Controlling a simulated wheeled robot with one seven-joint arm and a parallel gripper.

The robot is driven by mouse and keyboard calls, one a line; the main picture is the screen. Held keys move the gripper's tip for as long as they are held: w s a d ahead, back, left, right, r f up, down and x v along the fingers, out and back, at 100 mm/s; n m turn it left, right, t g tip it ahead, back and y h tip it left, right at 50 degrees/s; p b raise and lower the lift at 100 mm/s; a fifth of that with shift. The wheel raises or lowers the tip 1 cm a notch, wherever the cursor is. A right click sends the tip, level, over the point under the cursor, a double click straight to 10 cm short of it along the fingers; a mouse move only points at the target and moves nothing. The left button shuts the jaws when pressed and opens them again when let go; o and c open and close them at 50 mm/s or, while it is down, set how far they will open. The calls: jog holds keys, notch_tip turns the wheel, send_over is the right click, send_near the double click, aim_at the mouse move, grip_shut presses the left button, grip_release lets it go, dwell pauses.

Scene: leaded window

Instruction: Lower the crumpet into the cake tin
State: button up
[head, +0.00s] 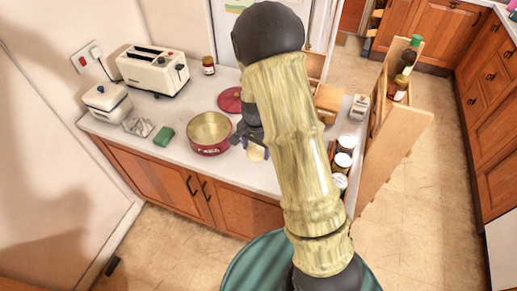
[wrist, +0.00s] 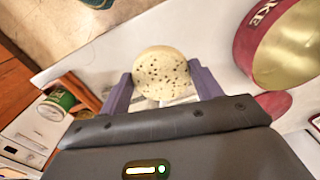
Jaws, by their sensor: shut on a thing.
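The crumpet (wrist: 161,74) is a pale round disc with dark holes. My gripper (wrist: 162,90) is shut on it, one finger on each side, in the wrist view. In the head view the crumpet (head: 256,153) shows small below my gripper (head: 254,143), partly hidden by it. The cake tin (head: 209,133) is a round red tin with a pale inside, open at the top, on the white counter. It stands just left of my gripper in the head view. In the wrist view the tin (wrist: 281,45) is at the upper right, apart from the crumpet.
A red lid (head: 230,99) lies behind the tin. A toaster (head: 153,68), a white lidded container (head: 107,102) and a green block (head: 163,136) stand left on the counter. Several jars (head: 342,162) stand at the right, partly behind my arm. Bare counter lies before the tin.

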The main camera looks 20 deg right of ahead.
jog(key=w+a+p, duration=0.2)
jog(key=w+a, duration=0.5)
jog(key=w, duration=0.2)
jog(key=w+a+r+p, duration=0.1)
jog(key=w+a+p, duration=0.1)
jog(key=w+a, duration=0.5)
jog(key=w, duration=0.3)
jog(key=shift+w, duration=0.15)
jog(key=shift+r, duration=0.1)
dwell(0.4)
jog(key=shift+f+b, duration=1.95)
jog(key=shift+f, duration=1.25)
jog(key=shift+f+b, duration=1.2)
jog(key=shift+f, duration=0.65)
dwell(0.4)
